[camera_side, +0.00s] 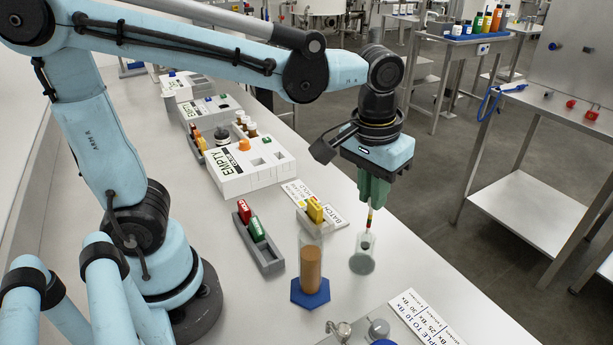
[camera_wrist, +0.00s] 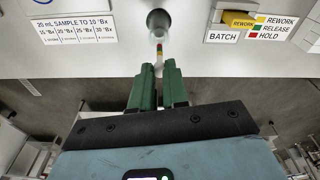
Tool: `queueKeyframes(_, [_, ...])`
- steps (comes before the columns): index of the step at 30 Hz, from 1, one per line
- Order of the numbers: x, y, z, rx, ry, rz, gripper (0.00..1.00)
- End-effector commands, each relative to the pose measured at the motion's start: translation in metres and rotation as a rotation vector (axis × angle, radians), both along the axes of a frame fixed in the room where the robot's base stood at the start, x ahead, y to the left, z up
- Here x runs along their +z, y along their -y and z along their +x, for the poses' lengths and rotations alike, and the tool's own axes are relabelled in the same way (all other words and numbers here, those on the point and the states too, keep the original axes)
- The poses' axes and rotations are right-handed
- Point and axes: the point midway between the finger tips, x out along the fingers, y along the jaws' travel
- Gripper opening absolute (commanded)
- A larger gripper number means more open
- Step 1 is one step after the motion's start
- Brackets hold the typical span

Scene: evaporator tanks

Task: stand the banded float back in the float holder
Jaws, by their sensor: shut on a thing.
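The banded float (camera_side: 370,216) is a thin upright stem with red, yellow and green bands and a dark bulb low down. My gripper (camera_side: 372,203) has green fingers pointing down, shut on the top of its stem. The float holder (camera_side: 361,263) is a small clear cup on a round grey base, right under my gripper. The bulb shows within the cup's outline; I cannot tell whether it touches the bottom. In the wrist view the banded stem (camera_wrist: 159,49) runs from between my fingertips (camera_wrist: 158,70) towards the round holder (camera_wrist: 158,19).
A clear cylinder of brown liquid (camera_side: 311,268) on a blue hexagonal base stands left of the holder. Metal fittings (camera_side: 378,329) are in front. The bench edge is close right.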

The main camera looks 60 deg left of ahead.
Motion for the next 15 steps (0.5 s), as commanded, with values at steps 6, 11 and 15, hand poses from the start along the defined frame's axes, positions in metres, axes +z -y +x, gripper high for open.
queueKeyframes(6, [-0.016, 0.0, 0.0, 0.0, 0.0, 0.0, 0.0])
queueKeyframes(11, [-0.025, 0.0, 0.0, 0.0, 0.0, 0.0, 0.0])
queueKeyframes(15, [-0.03, 0.0, 0.0, 0.0, 0.0, 0.0, 0.0])
